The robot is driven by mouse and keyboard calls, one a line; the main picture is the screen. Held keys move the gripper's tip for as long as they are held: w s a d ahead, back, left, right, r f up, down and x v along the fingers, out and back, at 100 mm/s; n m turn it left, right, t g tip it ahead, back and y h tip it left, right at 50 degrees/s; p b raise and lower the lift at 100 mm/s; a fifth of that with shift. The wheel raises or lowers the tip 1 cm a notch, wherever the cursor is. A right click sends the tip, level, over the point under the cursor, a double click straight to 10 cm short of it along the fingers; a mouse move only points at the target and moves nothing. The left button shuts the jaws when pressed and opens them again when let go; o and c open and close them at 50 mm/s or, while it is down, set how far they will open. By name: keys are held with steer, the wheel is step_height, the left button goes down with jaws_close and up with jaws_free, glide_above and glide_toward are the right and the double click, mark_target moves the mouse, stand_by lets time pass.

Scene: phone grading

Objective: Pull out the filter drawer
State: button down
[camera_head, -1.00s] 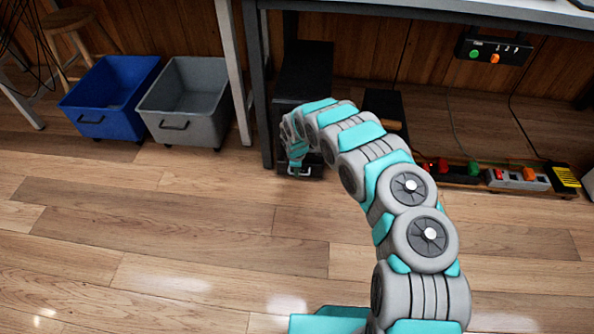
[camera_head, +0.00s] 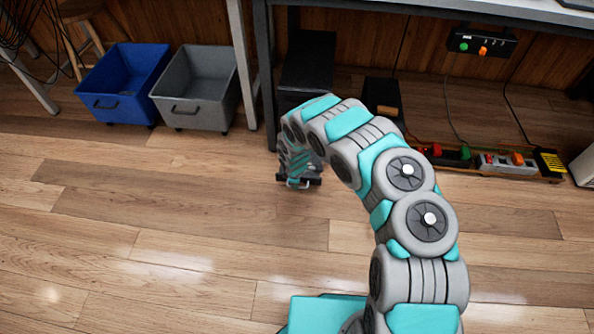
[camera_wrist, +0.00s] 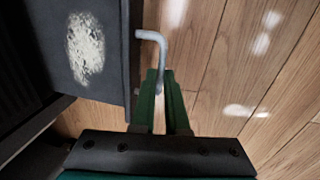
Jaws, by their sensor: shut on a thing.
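The filter drawer (camera_head: 314,181) is a dark, low drawer standing out from the dark cabinet (camera_head: 307,65) under the bench. In the wrist view the drawer (camera_wrist: 112,60) is at the upper left, with a pale, dusty-looking patch (camera_wrist: 85,48) inside a dark frame. Its light grey bent handle (camera_wrist: 156,40) sticks out from the front edge. My gripper (camera_wrist: 160,80) has its green fingers shut on the handle. In the head view my gripper (camera_head: 298,180) is low at the drawer front, partly hidden by my arm, which also covers much of the drawer.
A blue bin (camera_head: 125,80) and a grey bin (camera_head: 196,90) stand left of the bench leg (camera_head: 266,80). A power strip with coloured switches (camera_head: 490,160) lies on the floor at right. The wooden floor in front of the drawer is clear.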

steer(key=shift+s, duration=0.7)
steer(key=c, duration=0.9)
jaws_free()
steer(key=r+p, duration=0.1)
steer(key=r, duration=0.1)
steer(key=s+r+p, duration=0.1)
steer(key=r, duration=0.4)
steer(key=shift+s+r+p, duration=0.2)
steer(key=shift+r+p, duration=0.15)
steer(key=shift+p, duration=0.05)
